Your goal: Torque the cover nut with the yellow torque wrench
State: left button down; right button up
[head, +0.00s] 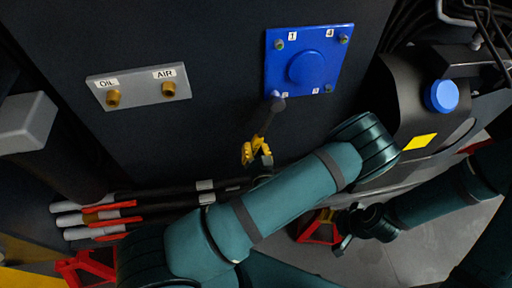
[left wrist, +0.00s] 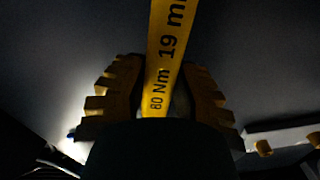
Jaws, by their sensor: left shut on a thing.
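The blue cover (head: 308,62) is on the dark chassis wall, with a nut at each corner and a raised round middle. Labels 1 and 4 mark its upper corners. My left gripper (head: 257,152) is below the cover, shut on the yellow torque wrench (left wrist: 165,50), whose face reads 80 Nm and 19 mm in the left wrist view. The wrench's dark shaft (head: 267,122) points up, its head at the lower left corner nut (head: 277,94). I cannot tell whether it is seated on it. My right gripper (head: 350,232) is low at the right, its jaws unclear.
A grey OIL and AIR plate (head: 138,86) with two brass fittings is left of the cover. Rods with red parts (head: 110,222) lie at lower left. A black tank with a blue cap (head: 441,96) stands at the right. A red stand (head: 320,228) is on the floor.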

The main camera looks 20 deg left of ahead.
pick_arm(q)
jog(key=shift+s+a+r+m+p, duration=0.2)
jog(key=shift+s+a+r+m, duration=0.15)
jog(key=shift+a, duration=0.25)
jog(key=shift+s+a+r+m+p, duration=0.2)
jog(key=shift+s+a+r+m, duration=0.05)
jog(key=shift+s+a+m, duration=0.25)
jog(key=shift+a, duration=0.1)
jog(key=shift+s+a+r, duration=0.1)
jog(key=shift+a+r, duration=0.1)
jog(key=shift+d+f, duration=0.25)
jog(key=shift+d, duration=0.1)
